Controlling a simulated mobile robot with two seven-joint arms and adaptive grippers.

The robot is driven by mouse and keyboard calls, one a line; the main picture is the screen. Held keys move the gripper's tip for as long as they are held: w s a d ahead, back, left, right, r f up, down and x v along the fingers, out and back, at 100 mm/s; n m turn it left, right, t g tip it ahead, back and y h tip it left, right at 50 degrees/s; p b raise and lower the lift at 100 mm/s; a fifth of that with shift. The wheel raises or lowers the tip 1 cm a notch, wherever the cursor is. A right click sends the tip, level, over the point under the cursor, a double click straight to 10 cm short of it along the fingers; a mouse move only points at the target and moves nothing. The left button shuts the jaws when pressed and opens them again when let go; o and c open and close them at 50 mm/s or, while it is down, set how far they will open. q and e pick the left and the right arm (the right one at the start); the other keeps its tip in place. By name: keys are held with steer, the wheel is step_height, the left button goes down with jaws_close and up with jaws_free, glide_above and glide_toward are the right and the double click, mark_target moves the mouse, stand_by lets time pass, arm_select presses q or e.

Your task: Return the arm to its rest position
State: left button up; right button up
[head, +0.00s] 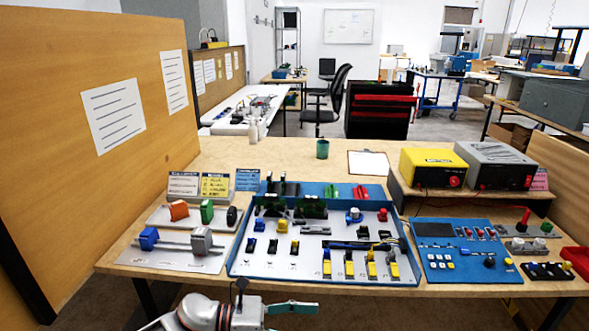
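My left arm comes in at the bottom edge, left of centre, in front of the workbench (205,150). Its gripper (300,318) points to the right, below the bench's front edge. One teal finger shows fully, with clear space under it. The other finger is almost all cut off by the picture's bottom edge. The gripper looks open, and nothing shows between the fingers. My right gripper is not in view.
On the bench stand a blue-rimmed analyser tray (325,282) with several parts, a grey fixture plate (160,260), a blue control panel (455,265) and a yellow power unit (432,168). A tall wooden partition (95,120) rises at left.

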arm_select(q)
steer(key=s+a+f+n+t+y, duration=0.1)
steer(key=a+f+n+t+y, duration=0.3)
steer(key=n, duration=0.7)
steer(key=s+a+f+n+t+y+p, duration=0.15)
steer(key=a+n+t, duration=0.3)
steer(key=n, duration=0.65)
steer(key=s+a+f+n+t+y+b, duration=0.15)
steer(key=a+n+t+y, duration=0.35)
steer(key=n, duration=0.7)
steer(key=s+a+f+n+g+y, duration=0.1)
steer(key=s+a+f+n+g, duration=0.1)
steer(key=s+a+f+n, duration=0.3)
steer(key=s+a+f+n+g+y+p, duration=0.1)
steer(key=s+a+f+n, duration=0.4)
steer(key=s, duration=0.5)
step_height(320, 180, down, 2)
steer(key=shift+f+n+g+y, duration=0.25)
steer(key=shift+n+g+y, duration=0.3)
steer(key=shift+n, duration=0.55)
